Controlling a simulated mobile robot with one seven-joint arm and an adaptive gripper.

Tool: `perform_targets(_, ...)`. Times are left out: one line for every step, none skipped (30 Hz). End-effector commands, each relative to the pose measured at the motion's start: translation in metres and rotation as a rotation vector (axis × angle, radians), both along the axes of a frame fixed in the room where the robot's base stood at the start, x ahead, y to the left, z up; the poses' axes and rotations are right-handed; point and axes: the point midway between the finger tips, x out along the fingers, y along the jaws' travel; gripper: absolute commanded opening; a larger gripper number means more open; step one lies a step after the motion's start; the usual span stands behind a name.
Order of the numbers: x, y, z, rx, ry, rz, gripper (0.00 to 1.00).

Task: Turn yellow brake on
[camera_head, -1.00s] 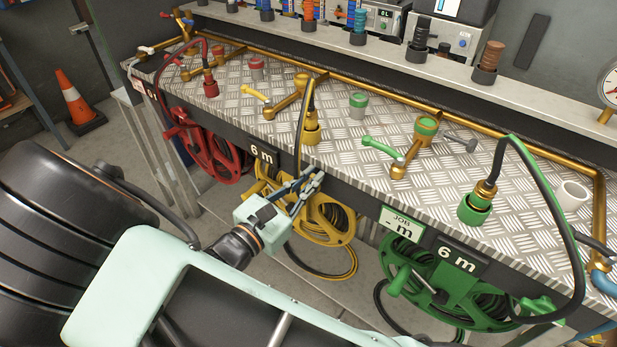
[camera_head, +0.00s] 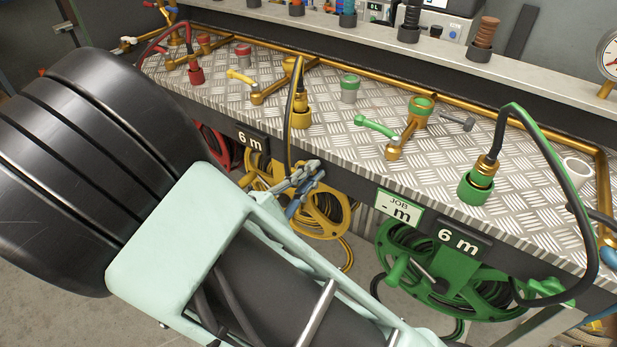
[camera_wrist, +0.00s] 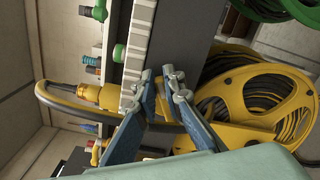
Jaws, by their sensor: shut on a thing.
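The yellow hose reel (camera_head: 325,203) hangs under the front edge of the bench, and it also shows large in the wrist view (camera_wrist: 235,100). My gripper (camera_head: 313,172) is at the top of this reel, just below the bench edge. In the wrist view my gripper (camera_wrist: 159,78) has its two blue fingers closed in around a small part at the reel, the yellow brake, which is mostly hidden by the fingers. Whether the brake is on or off cannot be told. The yellow hose fitting (camera_head: 300,110) stands upright on the bench above.
The green reel (camera_head: 450,275) hangs to the right, under the "6 m" sign (camera_head: 458,243). A red reel (camera_head: 218,148) is partly hidden at the left. The bench edge lies close to my gripper. The yellow valve handle (camera_head: 241,76) and green valve handle (camera_head: 375,126) are on the bench top.

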Motion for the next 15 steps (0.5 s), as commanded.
perform_targets(-0.0002,0.004,-0.011,0.042,-0.015,0.012,0.0)
perform_targets(-0.0004,0.004,-0.0117,0.065,-0.033,0.012,0.0)
perform_targets(-0.0004,0.0037,-0.0127,0.093,-0.055,0.012,0.0)
perform_targets(-0.0004,0.0036,-0.0133,0.114,-0.071,0.013,0.0)
perform_targets(-0.0004,0.0036,-0.0139,0.135,-0.088,0.013,0.0)
perform_targets(-0.0005,0.0037,-0.0148,0.162,-0.108,0.014,0.0)
perform_targets(-0.0005,0.0038,-0.0152,0.182,-0.124,0.014,0.0)
perform_targets(-0.0005,0.0039,-0.0155,0.2,-0.139,0.016,0.0)
perform_targets(-0.0006,0.0041,-0.0162,0.223,-0.157,0.016,0.0)
perform_targets(-0.0006,0.0041,-0.0167,0.242,-0.171,0.017,0.0)
perform_targets(-0.0005,0.0041,-0.017,0.257,-0.184,0.017,0.0)
perform_targets(-0.0005,0.0041,-0.0174,0.279,-0.2,0.017,0.0)
perform_targets(-0.0005,0.004,-0.0177,0.292,-0.211,0.017,0.0)
perform_targets(-0.0004,0.004,-0.0178,0.306,-0.222,0.017,0.0)
perform_targets(-0.0004,0.0042,-0.0178,0.323,-0.235,0.018,0.0)
